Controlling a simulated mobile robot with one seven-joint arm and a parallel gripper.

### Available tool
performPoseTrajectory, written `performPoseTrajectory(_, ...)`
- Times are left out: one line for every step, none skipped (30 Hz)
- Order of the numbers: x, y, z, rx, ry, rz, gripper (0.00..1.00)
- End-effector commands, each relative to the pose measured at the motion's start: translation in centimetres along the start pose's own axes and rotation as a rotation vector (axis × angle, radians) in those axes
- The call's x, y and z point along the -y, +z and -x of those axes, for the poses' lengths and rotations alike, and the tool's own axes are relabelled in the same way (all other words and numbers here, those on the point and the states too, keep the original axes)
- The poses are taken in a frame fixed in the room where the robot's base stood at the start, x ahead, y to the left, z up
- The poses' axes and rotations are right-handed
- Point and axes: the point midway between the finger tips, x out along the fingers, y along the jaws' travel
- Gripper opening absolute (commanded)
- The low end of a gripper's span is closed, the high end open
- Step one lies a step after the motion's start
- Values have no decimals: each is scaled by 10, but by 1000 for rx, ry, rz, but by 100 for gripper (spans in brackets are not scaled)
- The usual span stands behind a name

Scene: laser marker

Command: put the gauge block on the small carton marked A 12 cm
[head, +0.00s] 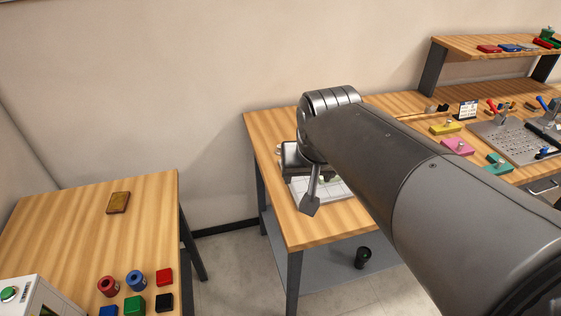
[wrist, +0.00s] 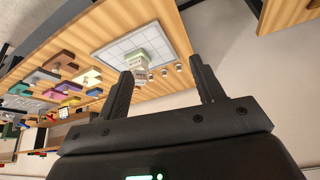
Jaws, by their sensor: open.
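My gripper (wrist: 160,78) is open in the wrist view, with no object held between its fingers. In the head view the end of my gripper (head: 311,203) hangs over the near left part of the right-hand table. A small white and green box (wrist: 152,45), which looks like the carton, stands on a white gridded plate (wrist: 115,50) beyond the fingers. Its marking is too small to read. In the head view the plate (head: 335,190) shows partly, with my arm covering much of it. I cannot pick out the gauge block with certainty.
Several small pale round pieces (wrist: 165,73) lie beside the plate. Yellow (head: 445,128), pink (head: 457,147) and teal (head: 497,164) knobbed blocks stand farther right, near a perforated metal plate (head: 515,139). A separate left table (head: 75,235) holds coloured parts. A floor gap separates the tables.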

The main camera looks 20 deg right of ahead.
Motion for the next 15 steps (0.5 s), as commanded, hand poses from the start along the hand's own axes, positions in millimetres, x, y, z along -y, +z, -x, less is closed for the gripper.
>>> performPoseTrajectory(4, 17, 6, -12, -19, 39, 62)
performPoseTrajectory(6, 26, 8, -15, -29, 59, 62)
performPoseTrajectory(8, 36, 10, -20, -40, 85, 62)
performPoseTrajectory(9, 43, 11, -23, -48, 104, 62)
performPoseTrajectory(10, 50, 12, -26, -55, 120, 62)
performPoseTrajectory(12, 57, 13, -30, -64, 138, 62)
performPoseTrajectory(13, 61, 13, -32, -70, 149, 62)
performPoseTrajectory(13, 65, 13, -33, -74, 159, 62)
performPoseTrajectory(14, 69, 14, -36, -78, 170, 62)
performPoseTrajectory(14, 71, 14, -37, -80, 175, 62)
performPoseTrajectory(14, 73, 14, -37, -82, 179, 62)
performPoseTrajectory(15, 74, 14, -37, -83, 183, 62)
performPoseTrajectory(15, 75, 14, -37, -84, 185, 62)
performPoseTrajectory(15, 75, 14, -37, -84, 186, 62)
performPoseTrajectory(15, 75, 14, -37, -84, 186, 62)
